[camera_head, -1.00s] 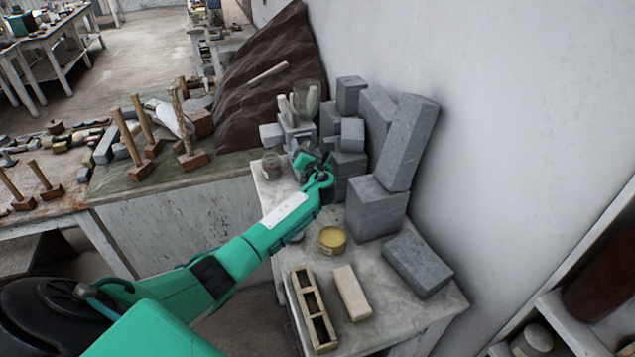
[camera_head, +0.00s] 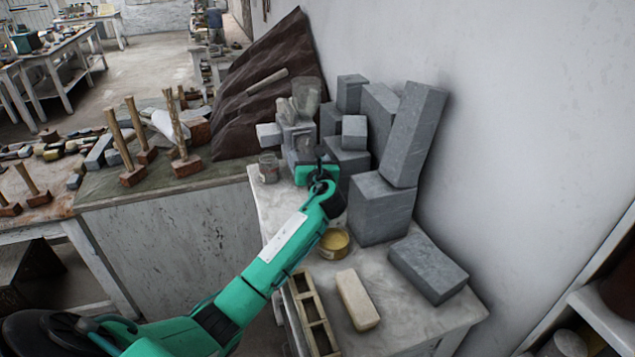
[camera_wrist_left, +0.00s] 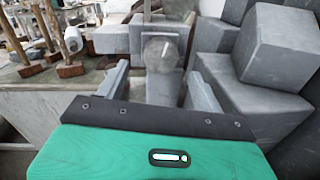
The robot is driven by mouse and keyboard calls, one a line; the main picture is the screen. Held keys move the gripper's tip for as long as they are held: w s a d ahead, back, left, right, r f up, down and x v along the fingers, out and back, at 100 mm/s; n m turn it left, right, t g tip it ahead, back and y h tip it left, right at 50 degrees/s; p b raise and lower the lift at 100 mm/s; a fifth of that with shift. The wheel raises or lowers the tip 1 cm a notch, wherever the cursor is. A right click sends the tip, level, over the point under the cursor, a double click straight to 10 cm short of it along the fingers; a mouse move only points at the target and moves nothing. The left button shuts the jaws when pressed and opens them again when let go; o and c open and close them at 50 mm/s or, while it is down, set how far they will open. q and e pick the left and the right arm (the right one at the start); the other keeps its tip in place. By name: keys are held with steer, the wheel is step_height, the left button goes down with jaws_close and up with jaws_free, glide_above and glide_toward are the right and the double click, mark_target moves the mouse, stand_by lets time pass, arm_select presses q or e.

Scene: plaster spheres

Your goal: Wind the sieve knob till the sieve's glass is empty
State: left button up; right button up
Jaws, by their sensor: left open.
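The sieve (camera_head: 291,135), a grey blocky device, stands at the far end of the narrow table. Its clear glass (camera_head: 307,92) is on top; I cannot tell how much is in it. In the left wrist view the round grey knob (camera_wrist_left: 163,50) with a pale mark faces me, ahead of the fingers. My left gripper (camera_head: 308,162) is open in front of the sieve, its fingers apart on either side of the view below the knob (camera_wrist_left: 160,84). I see no contact with the knob. The right gripper is out of view.
Grey stone blocks (camera_head: 378,206) crowd the right of the sieve along the wall. A glass jar (camera_head: 269,167) stands to its left. A yellow tin (camera_head: 334,243), a pale bar (camera_head: 357,299) and a slotted frame (camera_head: 315,313) lie nearer on the table. Mallets (camera_head: 187,165) stand left.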

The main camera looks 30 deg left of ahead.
arm_select(q)
steer(key=b+v, duration=0.2)
steer(key=v, duration=0.7)
stand_by(0.6)
